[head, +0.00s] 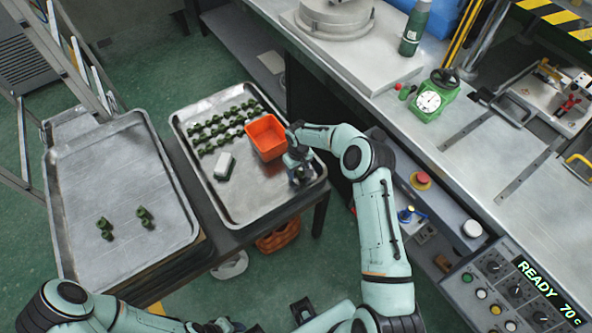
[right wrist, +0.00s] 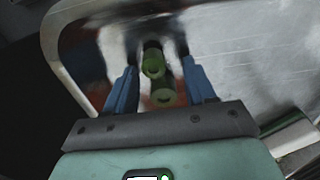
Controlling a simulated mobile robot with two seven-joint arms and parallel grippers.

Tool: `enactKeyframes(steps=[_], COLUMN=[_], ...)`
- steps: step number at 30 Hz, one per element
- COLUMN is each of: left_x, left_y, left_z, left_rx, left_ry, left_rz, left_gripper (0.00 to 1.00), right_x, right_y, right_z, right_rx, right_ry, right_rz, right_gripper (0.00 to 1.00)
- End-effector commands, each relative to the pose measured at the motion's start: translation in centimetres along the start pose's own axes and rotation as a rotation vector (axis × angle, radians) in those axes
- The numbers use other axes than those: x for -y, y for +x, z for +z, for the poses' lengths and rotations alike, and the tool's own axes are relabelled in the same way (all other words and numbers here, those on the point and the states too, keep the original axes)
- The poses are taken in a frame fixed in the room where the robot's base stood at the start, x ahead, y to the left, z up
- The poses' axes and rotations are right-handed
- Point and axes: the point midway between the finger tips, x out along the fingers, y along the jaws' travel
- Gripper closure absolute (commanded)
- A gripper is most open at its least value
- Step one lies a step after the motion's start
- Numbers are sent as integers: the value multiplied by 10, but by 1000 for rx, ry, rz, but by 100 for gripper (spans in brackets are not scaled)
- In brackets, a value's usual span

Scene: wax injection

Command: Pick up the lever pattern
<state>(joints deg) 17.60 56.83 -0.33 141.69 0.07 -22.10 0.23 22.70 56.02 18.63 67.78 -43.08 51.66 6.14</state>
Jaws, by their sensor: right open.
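My right gripper (head: 299,168) is low over the right end of the middle tray (head: 245,212). In the right wrist view the right gripper (right wrist: 158,72) is open, its two blue fingers on either side of a green lever pattern (right wrist: 162,92) with rounded ends. There is a gap at each side of the pattern. In the head view the gripper mostly hides that pattern. More green lever patterns (head: 210,132) lie in rows on the same tray. My left arm is at the bottom left; its gripper's jaws cannot be made out.
An orange bin (head: 266,138) stands just left of the right gripper, with a pale block (head: 224,166) further left. The left tray (head: 110,190) holds a few green pieces (head: 105,228).

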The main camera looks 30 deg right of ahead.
Motion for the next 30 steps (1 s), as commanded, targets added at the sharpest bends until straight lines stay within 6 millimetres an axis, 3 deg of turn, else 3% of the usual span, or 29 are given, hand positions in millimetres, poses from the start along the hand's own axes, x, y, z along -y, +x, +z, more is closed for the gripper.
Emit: enactKeyframes(steps=[4,9,22,26,30], left_x=[0,0,0,1,1], left_y=[0,0,0,1,2], left_z=[0,0,0,0,1], left_rx=[0,0,0,1,1], left_ry=[0,0,0,0,-1], left_rz=[0,0,0,0,0], left_gripper=[57,57,57,57,57], right_x=[0,0,0,-1,0], right_y=[0,0,-7,-21,-50], right_z=[0,0,-1,-1,-1], right_rx=[0,0,-2,-2,-4], right_ry=[1,1,1,1,-1], right_rz=[0,0,0,2,2], right_gripper=[45,100,100,100,100])
